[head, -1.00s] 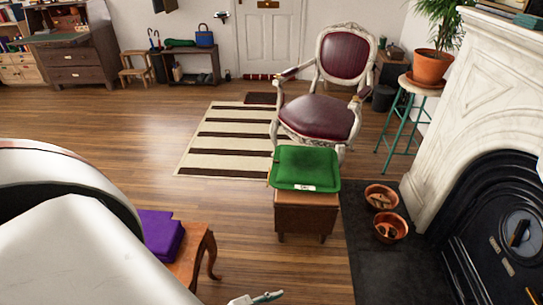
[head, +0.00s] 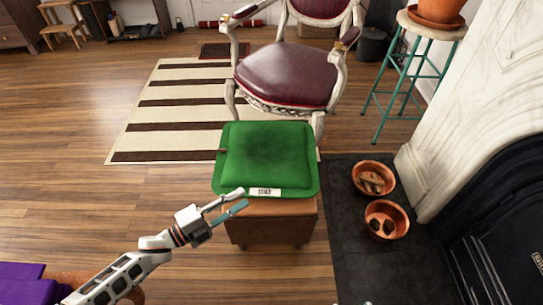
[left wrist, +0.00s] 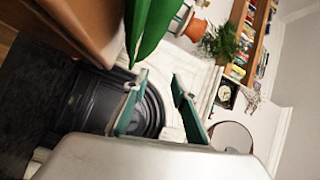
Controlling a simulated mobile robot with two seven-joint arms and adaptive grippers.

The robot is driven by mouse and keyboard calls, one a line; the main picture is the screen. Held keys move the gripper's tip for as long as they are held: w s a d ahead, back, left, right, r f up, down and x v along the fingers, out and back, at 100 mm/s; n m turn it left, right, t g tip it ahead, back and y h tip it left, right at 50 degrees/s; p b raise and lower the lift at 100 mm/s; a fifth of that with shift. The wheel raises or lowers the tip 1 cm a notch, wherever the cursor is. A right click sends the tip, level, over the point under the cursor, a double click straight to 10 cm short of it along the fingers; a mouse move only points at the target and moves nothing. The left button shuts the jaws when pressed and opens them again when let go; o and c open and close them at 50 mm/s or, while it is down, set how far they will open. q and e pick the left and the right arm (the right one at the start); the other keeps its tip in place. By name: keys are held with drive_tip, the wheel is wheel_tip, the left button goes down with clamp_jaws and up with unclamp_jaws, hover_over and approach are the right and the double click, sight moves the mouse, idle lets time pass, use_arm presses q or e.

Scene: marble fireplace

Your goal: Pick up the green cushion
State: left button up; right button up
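The green cushion (head: 268,150) lies flat on a small wooden cabinet (head: 270,222), with a white label on its near edge. Its green edge also shows at the top of the left wrist view (left wrist: 152,22). My left gripper (head: 232,203) comes in from the lower left, its fingertips at the cushion's near left edge. In the left wrist view its two teal fingers (left wrist: 158,92) are apart with nothing between them. Whether a fingertip touches the cushion I cannot tell. My right gripper does not clearly show.
A dark red armchair (head: 287,75) stands right behind the cabinet. Two copper bowls (head: 373,180) sit on the dark hearth to the right, before the white fireplace (head: 480,125). A teal stool (head: 412,75) holds a pot. Bare floor lies left of the cabinet.

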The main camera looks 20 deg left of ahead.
sight(259, 196)
use_arm(q)
drive_tip(key=f+m, duration=0.1)
drive_tip(key=f, duration=0.1)
drive_tip(key=f+m+g+h+b, duration=0.1)
drive_tip(key=f, duration=0.1)
drive_tip(key=a+f+m+b, duration=0.1)
drive_tip(key=f, duration=0.1)
drive_tip(key=shift+w+a+g, duration=0.1)
drive_tip(key=shift+w+g, duration=0.3)
drive_tip(key=shift+w+a+f+m+g+h+b, duration=0.15)
drive_tip(key=shift+m+g+h+b, duration=0.05)
drive_tip(key=shift+m+h+b, duration=0.2)
drive_tip(key=shift+w+a+f+m+g+h+b, duration=0.1)
drive_tip(key=shift+w+f+m+g+h+b, duration=0.15)
drive_tip(key=shift+m, duration=0.25)
drive_tip(key=shift+w+r, duration=0.1)
drive_tip(key=shift+w+d+r+m, duration=0.25)
drive_tip(key=shift+w+d+m, duration=0.05)
drive_tip(key=shift+w+d, duration=0.3)
drive_tip(key=shift+b+x, duration=0.4)
drive_tip(key=shift+x, duration=2.7)
drive_tip(key=shift+s+d+r, duration=0.1)
drive_tip(key=shift+s, duration=0.1)
clamp_jaws()
drive_tip(key=shift+r, duration=0.1)
use_arm(e)
drive_tip(key=shift+s+a+f+m, duration=0.1)
drive_tip(key=shift+a+f+m, duration=0.6)
drive_tip(key=shift+f+m, duration=0.1)
